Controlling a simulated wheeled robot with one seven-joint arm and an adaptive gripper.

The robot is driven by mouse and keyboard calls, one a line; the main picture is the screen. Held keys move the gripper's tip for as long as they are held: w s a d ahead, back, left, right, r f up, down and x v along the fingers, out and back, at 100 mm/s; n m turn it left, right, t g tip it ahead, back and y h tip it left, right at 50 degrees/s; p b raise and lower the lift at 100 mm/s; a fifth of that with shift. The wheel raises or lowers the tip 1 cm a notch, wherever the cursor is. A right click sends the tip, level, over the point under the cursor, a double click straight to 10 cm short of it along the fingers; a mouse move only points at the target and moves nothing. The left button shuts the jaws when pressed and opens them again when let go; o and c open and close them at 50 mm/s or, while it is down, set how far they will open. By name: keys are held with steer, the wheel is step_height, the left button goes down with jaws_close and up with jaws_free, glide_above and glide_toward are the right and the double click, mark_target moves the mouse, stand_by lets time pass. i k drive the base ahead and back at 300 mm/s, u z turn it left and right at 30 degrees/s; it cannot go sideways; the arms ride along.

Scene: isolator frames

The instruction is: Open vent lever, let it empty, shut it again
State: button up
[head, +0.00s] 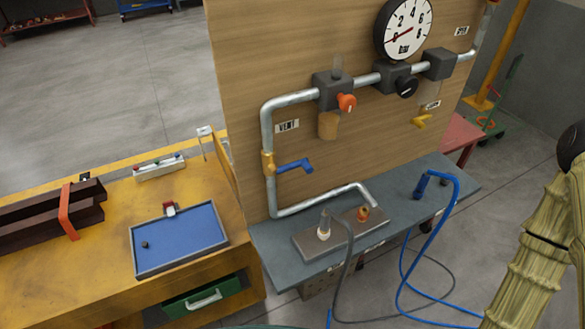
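The blue vent lever (295,166) sits on a brass-coloured valve (268,163) on the left vertical pipe, below a label (287,126) that seems to read VENT. The lever sticks out to the right, roughly across the pipe. The round pressure gauge (403,30) is at the top of the wooden panel (240,60). Its red needle points to the lower left, near the 0 mark. A beige ribbed sleeve at the right edge appears to be my arm. My gripper is not in view, and nothing is seen touching the lever.
An orange knob (346,102), a black knob (407,87) and a yellow lever (421,121) are also on the panel. The grey shelf (285,245) below carries a plate (310,243) with fittings. A blue hose (436,235) loops at the right. A yellow bench (100,230) stands left.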

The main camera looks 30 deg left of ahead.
mark_target(305, 163)
steer(key=u, duration=0.4)
steer(key=k, duration=0.9)
steer(key=z, duration=0.35)
